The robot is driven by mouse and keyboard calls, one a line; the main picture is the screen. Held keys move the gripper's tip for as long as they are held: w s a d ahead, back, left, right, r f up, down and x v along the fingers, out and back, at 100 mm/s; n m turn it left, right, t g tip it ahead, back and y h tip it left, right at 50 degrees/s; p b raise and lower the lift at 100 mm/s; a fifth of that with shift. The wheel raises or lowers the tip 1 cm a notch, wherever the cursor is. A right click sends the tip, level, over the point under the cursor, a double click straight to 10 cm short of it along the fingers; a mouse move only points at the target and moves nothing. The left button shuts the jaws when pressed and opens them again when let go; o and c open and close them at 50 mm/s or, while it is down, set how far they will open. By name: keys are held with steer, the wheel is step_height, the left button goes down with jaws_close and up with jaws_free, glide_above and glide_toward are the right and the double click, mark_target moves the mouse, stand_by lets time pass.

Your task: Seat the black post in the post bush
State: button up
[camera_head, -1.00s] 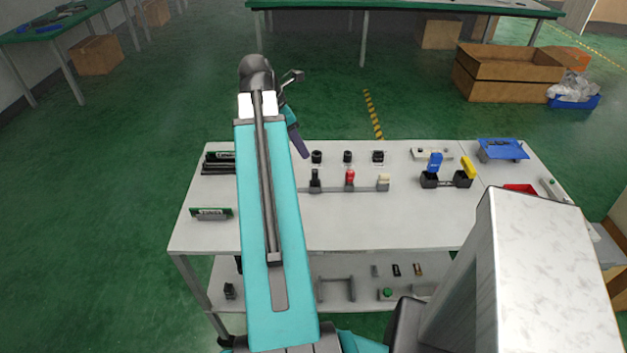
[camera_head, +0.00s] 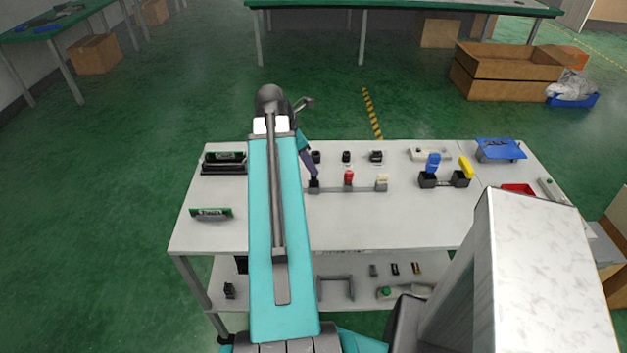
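The black post (camera_head: 314,185) stands at the left end of a grey rail on the white table, left of a red-topped post and a cream-topped one. Its upper part is covered by my gripper (camera_head: 312,176), whose dark tip reaches down to it. I cannot tell whether they touch or whether the fingers are open. Three black bush-like parts stand in a row behind the rail: a left one (camera_head: 316,156) partly beside my gripper, a middle one (camera_head: 346,156) and a right one (camera_head: 376,156). Which one is the post bush is not clear.
The red-topped post (camera_head: 349,177) and cream-topped post (camera_head: 381,180) are close on the right. Blue (camera_head: 433,163) and yellow (camera_head: 466,168) levers stand further right. Green-labelled holders (camera_head: 211,214) are at the left. The table's front middle (camera_head: 385,225) is clear.

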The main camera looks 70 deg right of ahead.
mark_target(314, 180)
stand_by(0.3)
steer(key=shift+p+x, duration=0.75)
steer(key=shift+x, duration=1.85)
steer(key=shift+d, duration=0.15)
jaws_close()
